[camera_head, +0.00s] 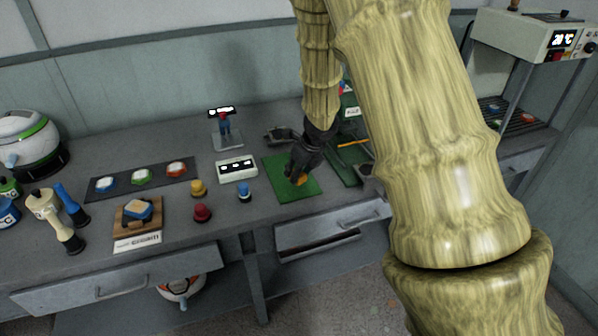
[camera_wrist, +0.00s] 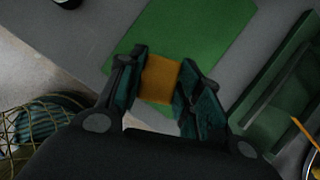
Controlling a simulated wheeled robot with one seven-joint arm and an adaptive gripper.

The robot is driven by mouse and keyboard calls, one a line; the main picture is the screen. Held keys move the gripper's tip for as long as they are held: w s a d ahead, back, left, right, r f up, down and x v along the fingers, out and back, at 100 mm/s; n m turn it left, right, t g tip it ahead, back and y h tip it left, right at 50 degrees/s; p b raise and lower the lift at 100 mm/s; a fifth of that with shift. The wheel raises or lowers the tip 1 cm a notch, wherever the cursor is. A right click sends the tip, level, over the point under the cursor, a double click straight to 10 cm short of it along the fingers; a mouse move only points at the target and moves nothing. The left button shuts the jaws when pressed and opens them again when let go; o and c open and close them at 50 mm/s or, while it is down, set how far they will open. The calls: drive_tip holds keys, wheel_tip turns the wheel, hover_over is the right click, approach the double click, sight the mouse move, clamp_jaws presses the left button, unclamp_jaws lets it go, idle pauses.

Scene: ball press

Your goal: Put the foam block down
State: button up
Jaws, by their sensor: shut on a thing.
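My gripper (camera_head: 297,172) is low over the green mat (camera_head: 277,182) on the worktop. In the wrist view, my gripper (camera_wrist: 160,82) is shut on an orange-yellow foam block (camera_wrist: 160,77), with a finger on each side of it. In the head view, only a small orange part of the foam block (camera_head: 300,180) shows below the fingers. The green mat (camera_wrist: 205,40) extends beyond the block in the wrist view. I cannot tell whether the block touches the mat.
A white box with small displays (camera_head: 237,169) stands left of the mat, near a blue button (camera_head: 244,191). A green tray (camera_wrist: 275,90) lies to its right. A drawer (camera_head: 325,237) is below.

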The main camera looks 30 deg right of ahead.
drive_tip(key=shift+w+d, duration=0.5)
drive_tip(key=shift+w+d+f, duration=0.1)
drive_tip(key=shift+f, duration=1.75)
drive_tip(key=shift+r, duration=0.1)
drive_tip(key=o, duration=0.9)
